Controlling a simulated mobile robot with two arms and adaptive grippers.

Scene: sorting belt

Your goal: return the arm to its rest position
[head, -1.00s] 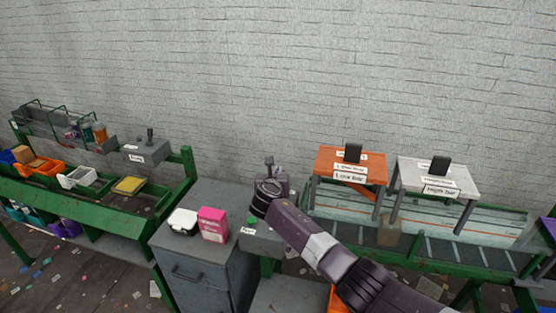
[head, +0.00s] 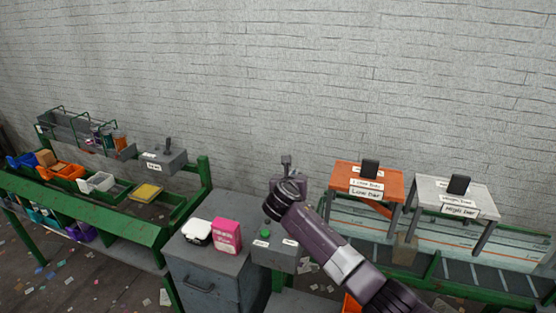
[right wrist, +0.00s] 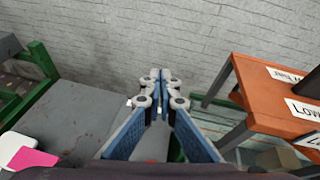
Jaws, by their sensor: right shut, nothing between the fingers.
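My right gripper (head: 286,160) is at the end of my purple and grey arm, in the middle of the head view, and appears small and partly hidden behind the wrist. In the right wrist view its blue fingers (right wrist: 161,78) have their grey tips together, with nothing between them. It is raised in front of the white brick wall, above the grey cabinet and the green-button box (head: 266,235), apart from both. My left gripper is not in view.
An orange stand (head: 352,172) and a white stand (head: 437,190) stand over the belt, right of my arm. A white item (head: 197,232) and a pink box (head: 227,236) sit on the grey cabinet (head: 205,285). A green rack (head: 120,222) with bins is at left.

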